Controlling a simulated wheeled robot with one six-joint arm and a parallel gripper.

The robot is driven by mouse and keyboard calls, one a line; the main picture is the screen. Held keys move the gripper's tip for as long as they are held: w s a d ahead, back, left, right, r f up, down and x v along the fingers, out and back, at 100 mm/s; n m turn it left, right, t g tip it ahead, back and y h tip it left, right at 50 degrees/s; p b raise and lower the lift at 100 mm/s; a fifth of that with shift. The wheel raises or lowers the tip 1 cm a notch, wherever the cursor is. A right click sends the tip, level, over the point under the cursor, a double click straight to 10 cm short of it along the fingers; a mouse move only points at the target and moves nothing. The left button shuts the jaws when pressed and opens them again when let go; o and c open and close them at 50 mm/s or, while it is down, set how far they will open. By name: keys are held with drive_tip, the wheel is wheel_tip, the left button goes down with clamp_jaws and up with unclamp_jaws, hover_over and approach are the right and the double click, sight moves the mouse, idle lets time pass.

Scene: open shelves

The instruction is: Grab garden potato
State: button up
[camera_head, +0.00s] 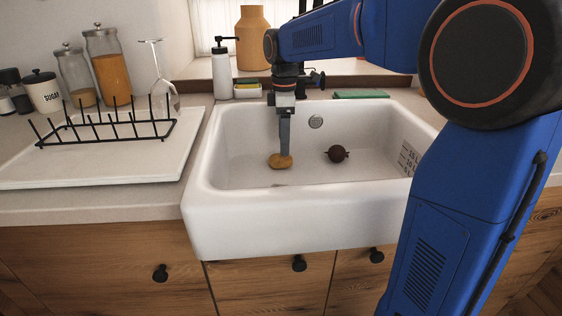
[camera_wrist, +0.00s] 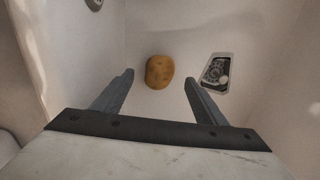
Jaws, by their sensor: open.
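A brown potato (camera_head: 281,161) lies in the white sink (camera_head: 240,222), left of the middle of the basin. In the wrist view the potato (camera_wrist: 160,72) lies just beyond the fingertips, nearer the left finger's line than the right's. My gripper (camera_head: 285,152) points down into the sink, with its tips over or beside the potato in the head view. In the wrist view my gripper (camera_wrist: 159,78) is open, with its two fingers apart and nothing between them. Whether a finger touches the potato cannot be told.
Sink walls surround my gripper. A dish rack (camera_head: 105,128) with a glass stands left; a soap bottle (camera_head: 222,75) stands behind.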

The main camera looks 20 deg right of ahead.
sight(280, 160)
drive_tip(key=shift+w+a+f, duration=0.1)
drive_tip(key=shift+a+f, duration=0.1)
drive_tip(key=shift+f, duration=1.35)
drive_tip(key=shift+a+f, duration=0.2)
drive_tip(key=shift+f, duration=1.3)
drive_tip(key=shift+c, duration=0.3)
drive_tip(key=c, duration=1.1)
drive_tip(key=shift+r, duration=0.1)
